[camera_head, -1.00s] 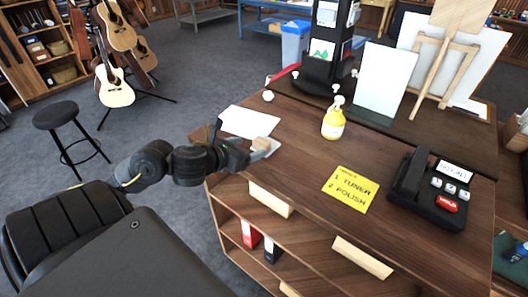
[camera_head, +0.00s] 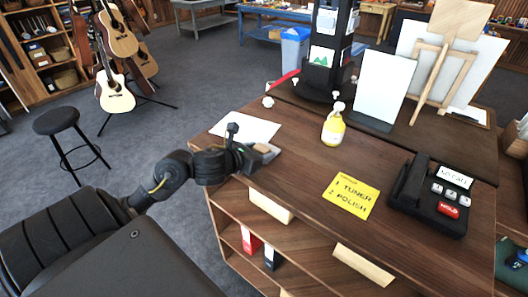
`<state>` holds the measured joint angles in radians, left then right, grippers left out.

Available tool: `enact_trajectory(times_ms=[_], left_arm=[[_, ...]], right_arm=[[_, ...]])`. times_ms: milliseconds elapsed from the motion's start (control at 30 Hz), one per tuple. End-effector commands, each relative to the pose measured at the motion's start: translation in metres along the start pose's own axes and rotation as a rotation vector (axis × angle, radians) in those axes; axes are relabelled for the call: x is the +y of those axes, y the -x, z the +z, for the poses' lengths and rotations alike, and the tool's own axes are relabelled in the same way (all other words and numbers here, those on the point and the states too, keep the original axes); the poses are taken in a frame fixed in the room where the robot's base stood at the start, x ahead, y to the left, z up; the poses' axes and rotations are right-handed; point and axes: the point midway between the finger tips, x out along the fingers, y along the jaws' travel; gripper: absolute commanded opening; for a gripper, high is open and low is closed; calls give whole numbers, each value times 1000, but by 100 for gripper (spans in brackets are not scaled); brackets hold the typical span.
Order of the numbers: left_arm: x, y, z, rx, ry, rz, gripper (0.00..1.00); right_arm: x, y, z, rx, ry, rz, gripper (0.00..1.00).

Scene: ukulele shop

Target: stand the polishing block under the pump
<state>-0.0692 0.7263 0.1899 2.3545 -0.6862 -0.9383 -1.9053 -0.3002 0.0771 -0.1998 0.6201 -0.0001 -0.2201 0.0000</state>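The polishing block (camera_head: 262,148) looks like a small tan block at the left edge of the wooden counter, beside a white sheet. A grey piece shows just under and beside it; I cannot tell what it is. My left gripper (camera_head: 252,155) is right at the block, coming in from the left. It hides part of the block, and I cannot tell whether its fingers touch it or how far apart they are. The pump is a yellow bottle (camera_head: 333,128) with a white top, standing upright farther right on the counter. My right gripper is out of view.
A white sheet (camera_head: 245,127) lies behind the gripper. A yellow note (camera_head: 350,195) and a black phone-like device (camera_head: 432,198) lie to the right. A white panel (camera_head: 384,88) and a black display stand (camera_head: 327,70) stand behind the bottle. Counter between block and bottle is clear.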

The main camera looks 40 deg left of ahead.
Motion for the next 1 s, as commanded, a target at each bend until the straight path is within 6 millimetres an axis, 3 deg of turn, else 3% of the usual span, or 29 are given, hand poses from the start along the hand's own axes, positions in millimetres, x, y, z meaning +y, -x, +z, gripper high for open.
enact_trajectory(times_ms=[33, 300, 667, 1000], left_arm=[[0, 0, 0, 0, 0, 0, 51], [0, 0, 0, 0, 0, 0, 19], [-1, 3, 10, -1, -2, -1, 19], [-14, 26, 55, -2, -4, -8, 19]], right_arm=[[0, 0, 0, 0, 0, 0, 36], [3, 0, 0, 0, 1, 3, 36], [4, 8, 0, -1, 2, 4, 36], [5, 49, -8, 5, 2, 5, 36]])
